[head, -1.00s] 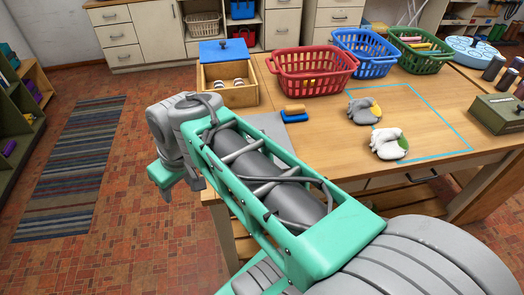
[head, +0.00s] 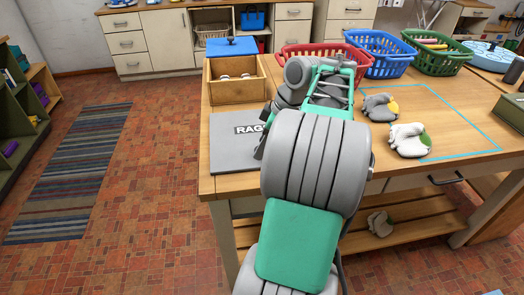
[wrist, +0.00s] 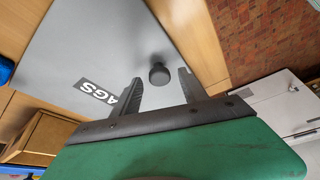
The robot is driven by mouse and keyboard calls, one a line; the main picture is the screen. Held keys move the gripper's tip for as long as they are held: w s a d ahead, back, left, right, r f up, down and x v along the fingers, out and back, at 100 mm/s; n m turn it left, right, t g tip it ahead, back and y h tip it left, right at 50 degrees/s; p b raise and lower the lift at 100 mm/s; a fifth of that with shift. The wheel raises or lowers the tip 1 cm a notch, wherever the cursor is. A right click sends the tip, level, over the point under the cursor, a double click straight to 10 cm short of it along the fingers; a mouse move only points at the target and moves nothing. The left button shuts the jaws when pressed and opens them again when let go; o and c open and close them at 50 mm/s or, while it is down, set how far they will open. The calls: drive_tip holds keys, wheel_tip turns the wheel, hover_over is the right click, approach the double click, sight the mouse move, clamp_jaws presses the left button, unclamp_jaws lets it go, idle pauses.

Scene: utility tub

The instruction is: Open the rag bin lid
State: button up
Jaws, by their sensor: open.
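The rag bin lid (head: 232,148) is a flat grey panel at the table's left front corner, marked RAGS. It lies flat and closed in the head view. In the wrist view the lid (wrist: 95,45) fills the upper middle, with a dark round knob (wrist: 158,76) standing on it. My gripper (wrist: 161,84) is open and empty, with one finger on each side of the knob and gaps visible. I cannot tell how far the fingertips are above the lid. In the head view my arm hides the knob and most of the gripper.
A red basket (head: 290,62), a blue basket (head: 383,53) and a green basket (head: 436,52) line the back.

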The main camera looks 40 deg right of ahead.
drive_tip(key=shift+w+a+f, duration=0.1)
drive_tip(key=shift+f, duration=0.2)
drive_tip(key=shift+c, duration=0.2)
clamp_jaws()
idle(1.0)
